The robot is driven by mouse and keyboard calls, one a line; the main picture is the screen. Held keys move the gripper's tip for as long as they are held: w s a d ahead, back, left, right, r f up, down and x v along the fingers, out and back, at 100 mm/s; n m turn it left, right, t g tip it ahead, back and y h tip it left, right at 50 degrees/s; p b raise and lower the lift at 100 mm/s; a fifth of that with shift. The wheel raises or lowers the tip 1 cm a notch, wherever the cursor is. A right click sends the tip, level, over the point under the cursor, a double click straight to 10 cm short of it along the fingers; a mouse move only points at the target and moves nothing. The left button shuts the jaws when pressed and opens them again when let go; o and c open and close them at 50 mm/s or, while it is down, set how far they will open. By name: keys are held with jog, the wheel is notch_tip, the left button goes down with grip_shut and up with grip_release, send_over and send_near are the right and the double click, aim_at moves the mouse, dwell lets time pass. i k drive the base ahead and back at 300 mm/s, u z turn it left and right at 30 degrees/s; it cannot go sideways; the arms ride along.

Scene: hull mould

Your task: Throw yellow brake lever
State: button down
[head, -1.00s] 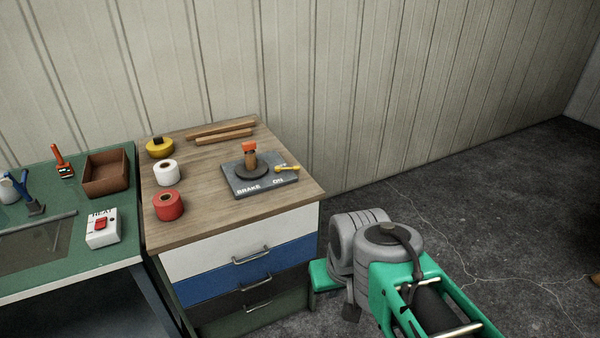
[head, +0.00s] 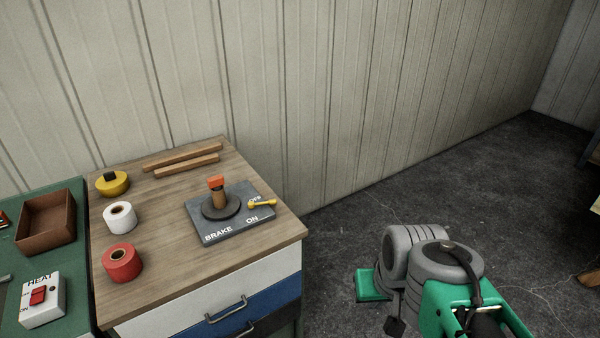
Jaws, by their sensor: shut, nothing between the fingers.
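A brown post with an orange top (head: 217,184) stands on a dark disc (head: 235,208) on the same plate. My folded arm shows at lower right, away from the plate; my gripper cannot be made out.
On the cabinet top (head: 160,262) are a red roll (head: 122,265), a white roll (head: 120,218), a yellow roll (head: 113,185) and two wooden strips (head: 187,166). A green bench with a brown box (head: 46,225) and HEAT switch (head: 40,302) adjoins at left.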

aim_at(250, 204)
jog(key=u, duration=0.35)
jog(key=i, duration=1.15)
jog(key=u, duration=0.75)
